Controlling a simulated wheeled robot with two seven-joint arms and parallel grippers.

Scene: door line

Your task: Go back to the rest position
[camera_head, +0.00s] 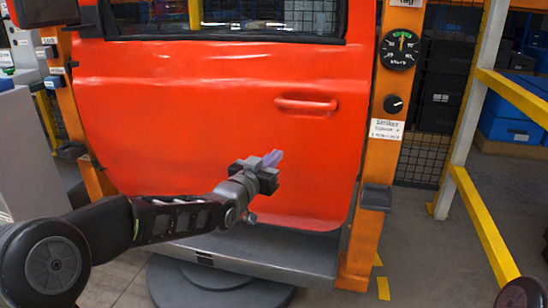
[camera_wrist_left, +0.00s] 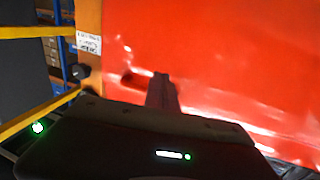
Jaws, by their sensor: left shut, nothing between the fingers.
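My left gripper (camera_head: 273,158) is in front of the lower middle of a red car door (camera_head: 180,115), below and left of the door handle (camera_head: 306,104). Its fingers are together with nothing between them. The left wrist view shows the shut fingers (camera_wrist_left: 162,92) against the red panel (camera_wrist_left: 230,60). I cannot tell from the pictures whether the fingertips touch the door. My right gripper is not in view; only a small dark part shows at the bottom right corner of the head view.
An orange post (camera_head: 385,130) with a gauge (camera_head: 400,49), a knob (camera_head: 393,104) and a label stands right of the door. A yellow railing (camera_head: 485,225) is farther right. A grey step (camera_head: 270,250) lies below the door. Blue bins (camera_head: 510,125) stand behind.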

